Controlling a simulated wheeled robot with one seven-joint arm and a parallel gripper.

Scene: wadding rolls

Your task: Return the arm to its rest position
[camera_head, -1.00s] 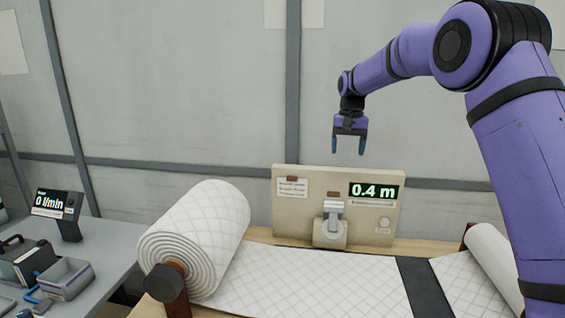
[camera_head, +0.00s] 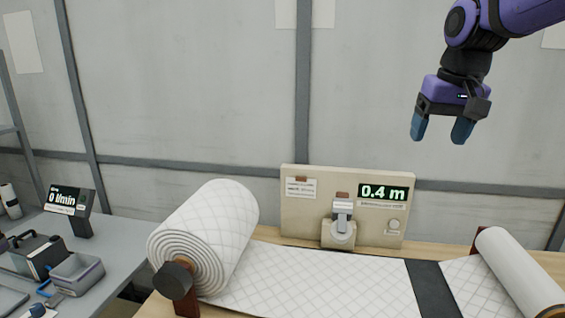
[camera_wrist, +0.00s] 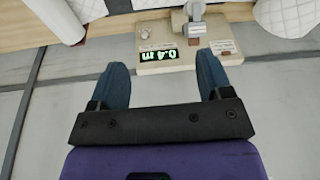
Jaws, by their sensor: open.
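My gripper (camera_head: 441,130) hangs at the upper right in the head view, high in front of the grey wall. Its two blue fingers point down and are apart, with nothing between them. In the wrist view my gripper (camera_wrist: 163,80) also shows open and empty, with the beige panel beyond the fingertips. My purple arm comes in from the top right corner of the head view; most of it is out of the picture.
A large quilted wadding roll (camera_head: 215,235) stands at the left of the wooden bench, its sheet (camera_head: 320,278) running right to a smaller roll (camera_head: 515,270). The beige panel (camera_head: 312,222) reads 0.4 m. A grey table (camera_head: 125,250) with devices is at left.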

